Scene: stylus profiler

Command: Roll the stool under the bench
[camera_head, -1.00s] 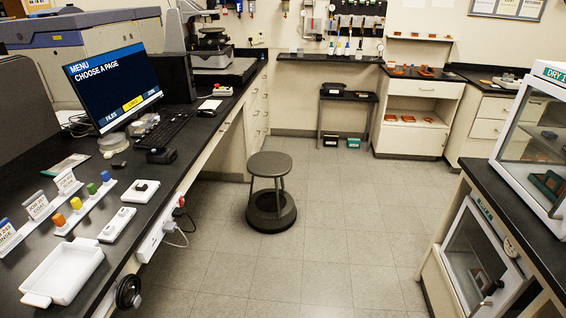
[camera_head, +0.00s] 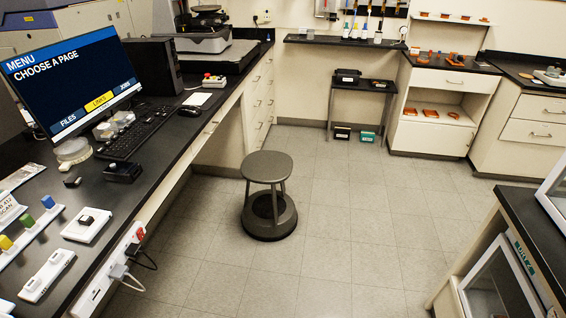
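The stool (camera_head: 267,167) is dark grey with a round seat and a wide round base. It stands upright on the tiled floor, just right of the bench and clear of its front edge. The bench (camera_head: 160,170) has a black top and runs along the left side, with an open space under it between the front and the far drawers. Neither of my grippers shows in the head view.
Drawers (camera_head: 258,100) close the bench's far end. A small black side table (camera_head: 360,100) and a white cabinet (camera_head: 437,105) stand at the back. A right-hand counter (camera_head: 530,225) borders the aisle. Cables (camera_head: 137,265) hang at the bench's front edge. The floor (camera_head: 345,220) between is clear.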

